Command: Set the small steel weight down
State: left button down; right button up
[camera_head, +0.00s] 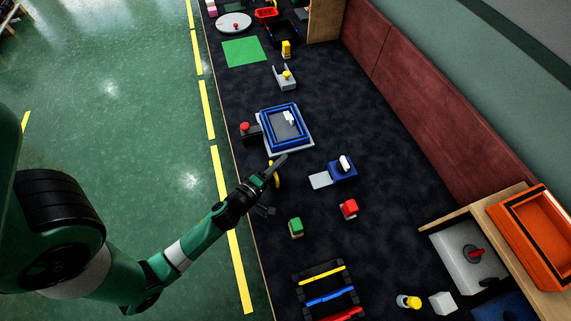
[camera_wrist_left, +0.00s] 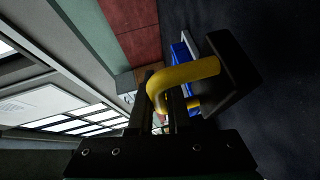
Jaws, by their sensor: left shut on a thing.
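My left gripper (camera_head: 268,188) is over the dark conveyor surface, left of the blue block with a white top. In the left wrist view its fingers (camera_wrist_left: 163,112) are shut on a bent yellow handle (camera_wrist_left: 185,73). The handle is fixed to a flat dark block (camera_wrist_left: 234,75), which I take for the small steel weight; its metal is not clear. In the head view the yellow handle (camera_head: 277,180) shows beside the fingertips, and the block is hard to separate from the gripper. I cannot tell whether it touches the surface. My right gripper is not in view.
A blue-rimmed tray (camera_head: 299,108) stands beyond the gripper, with a red-topped button (camera_head: 245,127) beside it. A blue block (camera_head: 342,172) with a grey plate (camera_head: 320,180) lies to the right. Green (camera_head: 296,227) and red (camera_head: 349,208) blocks are nearer. Dark surface between them is bare.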

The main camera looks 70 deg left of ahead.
pick_arm(q)
jog(key=shift+f, duration=0.3)
jog(key=f+b, duration=0.3)
jog(key=shift+w+a, duration=0.35)
jog(key=shift+f, duration=0.25)
jog(key=shift+s+d+r, duration=0.1)
jog(key=shift+s+d, duration=0.05)
jog(key=shift+d, duration=0.05)
jog(key=shift+a, duration=0.1)
jog(key=c, duration=0.9)
grip_release()
jog(key=shift+f, duration=0.2)
jog(key=shift+o, duration=0.2)
